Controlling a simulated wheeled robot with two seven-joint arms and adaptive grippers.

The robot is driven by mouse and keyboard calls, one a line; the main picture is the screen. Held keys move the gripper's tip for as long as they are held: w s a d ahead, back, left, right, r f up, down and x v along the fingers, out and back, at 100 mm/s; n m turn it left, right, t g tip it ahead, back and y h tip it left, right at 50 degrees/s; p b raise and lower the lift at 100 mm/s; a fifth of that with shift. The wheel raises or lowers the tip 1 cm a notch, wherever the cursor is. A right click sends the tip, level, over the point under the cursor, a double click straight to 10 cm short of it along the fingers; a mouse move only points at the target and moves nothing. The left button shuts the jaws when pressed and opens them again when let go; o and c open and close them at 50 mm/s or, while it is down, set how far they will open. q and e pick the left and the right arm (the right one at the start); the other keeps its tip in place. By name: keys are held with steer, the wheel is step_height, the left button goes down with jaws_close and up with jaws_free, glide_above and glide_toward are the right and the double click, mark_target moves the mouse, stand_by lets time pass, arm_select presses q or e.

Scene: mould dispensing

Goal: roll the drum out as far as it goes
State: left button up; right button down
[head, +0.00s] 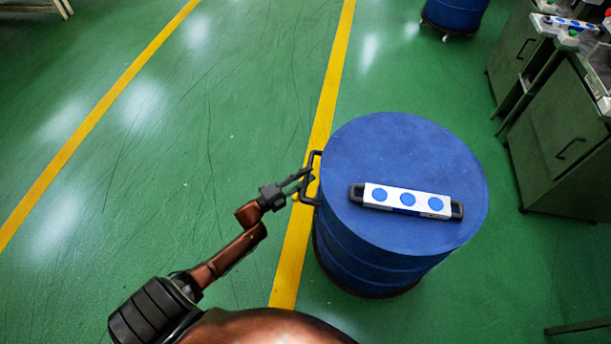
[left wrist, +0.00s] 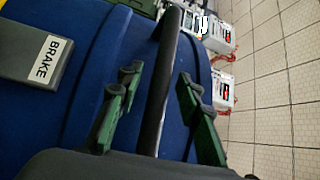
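The blue drum (head: 400,150) stands upright on the green floor, right of the yellow line in the head view. A black bar handle (head: 314,160) sticks out from its left side. My left gripper (head: 304,182) is at this handle. In the left wrist view the handle bar (left wrist: 160,85) runs between the two fingers of my left gripper (left wrist: 158,78), with gaps on both sides, so the gripper looks open around it. A grey block with a BRAKE label (left wrist: 48,58) shows on the drum's blue side. My right gripper is not in view.
A white panel with blue discs (head: 407,201) and dark ends lies on the drum's lid. Green cabinets (head: 560,140) stand right of the drum, and another blue drum on casters (head: 455,14) stands behind. The floor to the left is clear, with yellow lines (head: 105,105).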

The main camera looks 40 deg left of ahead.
arm_select(q)
steer(key=shift+s, duration=0.1)
steer(key=v, duration=1.1)
steer(key=shift+s+a, duration=0.25)
steer(key=shift+s, duration=0.1)
steer(key=shift+f, duration=0.1)
